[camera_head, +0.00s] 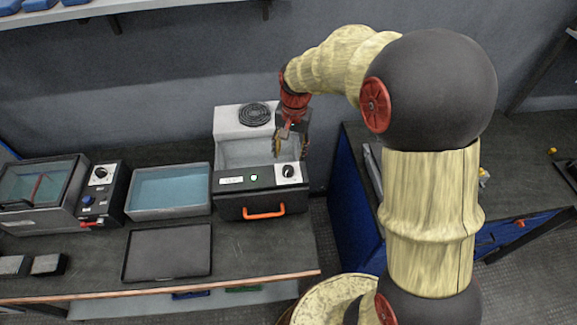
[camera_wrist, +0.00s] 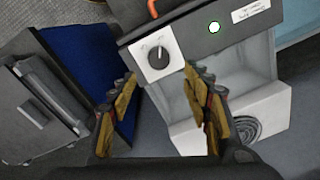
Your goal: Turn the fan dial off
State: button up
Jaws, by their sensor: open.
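The fan dial (camera_head: 288,171) is a black round knob on a white plate, on the right of the dark front panel of a grey box with a fan grille. It also shows in the wrist view (camera_wrist: 158,57), with a pale pointer line on it. My gripper (camera_head: 290,147) is above the box, just behind the dial in the head view. In the wrist view my gripper (camera_wrist: 155,82) is open, its two fingers apart and empty, with the dial seen beyond the gap between their tips. I see no contact with the dial.
A green lamp (camera_head: 254,177) and a label sit left of the dial, with an orange handle (camera_head: 264,212) below. The round grille (camera_head: 255,114) is at the box's back. A blue-filled tray (camera_head: 169,190) stands left. A flat dark tray (camera_head: 167,252) lies in front.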

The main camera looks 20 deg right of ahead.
aim_at(289, 168)
jog(key=shift+s, duration=0.3)
jog(key=shift+f+m, duration=0.3)
jog(key=f, duration=0.2)
jog(key=f+b, duration=0.1)
jog(key=f, duration=0.4)
jog(key=shift+w+a+f+b, duration=0.2)
jog(key=shift+w+b, duration=0.05)
jog(key=shift+b, duration=0.15)
jog(key=shift+c, duration=0.7)
jog(key=c, duration=1)
